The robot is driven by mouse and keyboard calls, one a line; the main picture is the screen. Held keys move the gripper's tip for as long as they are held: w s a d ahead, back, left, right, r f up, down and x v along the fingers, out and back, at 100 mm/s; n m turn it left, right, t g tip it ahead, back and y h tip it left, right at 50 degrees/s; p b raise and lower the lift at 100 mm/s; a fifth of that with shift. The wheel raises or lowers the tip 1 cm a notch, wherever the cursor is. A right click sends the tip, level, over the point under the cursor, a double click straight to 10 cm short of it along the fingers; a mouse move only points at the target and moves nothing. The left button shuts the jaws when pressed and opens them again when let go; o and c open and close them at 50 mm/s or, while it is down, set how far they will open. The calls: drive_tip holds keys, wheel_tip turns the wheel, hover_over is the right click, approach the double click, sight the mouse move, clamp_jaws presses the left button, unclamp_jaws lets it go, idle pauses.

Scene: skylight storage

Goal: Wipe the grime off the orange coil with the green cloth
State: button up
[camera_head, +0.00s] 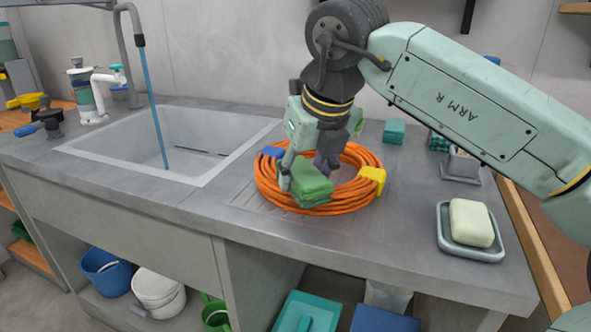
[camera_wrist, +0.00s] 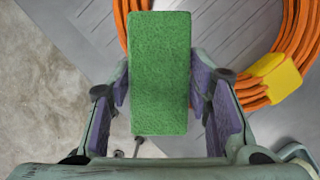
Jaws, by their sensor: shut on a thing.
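The orange coil (camera_head: 348,195) lies on the grey counter right of the sink, with a blue tie at its left and a yellow tie at its right. Its strands also show in the wrist view (camera_wrist: 292,40). The green cloth (camera_head: 311,184) is a folded block, also seen in the wrist view (camera_wrist: 160,72). My gripper (camera_head: 302,170) is shut on the cloth and holds it over the front part of the coil. I cannot tell whether the cloth touches the strands. No grime is clear on the visible strands; the part behind the cloth is hidden.
The sink (camera_head: 190,140) with a blue hose stream is at the left. A soap dish (camera_head: 470,252) with a pale bar stands at the front right. Small green sponges (camera_head: 394,132) and a grey holder (camera_head: 462,165) are behind. Bare counter lies in front of the coil.

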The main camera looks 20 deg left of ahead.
drive_tip(key=shift+s+d, duration=0.15)
drive_tip(key=shift+d, duration=1.1)
drive_tip(key=shift+s+d, duration=0.1)
drive_tip(key=shift+d, duration=1.1)
drive_tip(key=shift+r, duration=0.1)
wheel_tip(320, 180, up, 7)
drive_tip(key=p, duration=0.5)
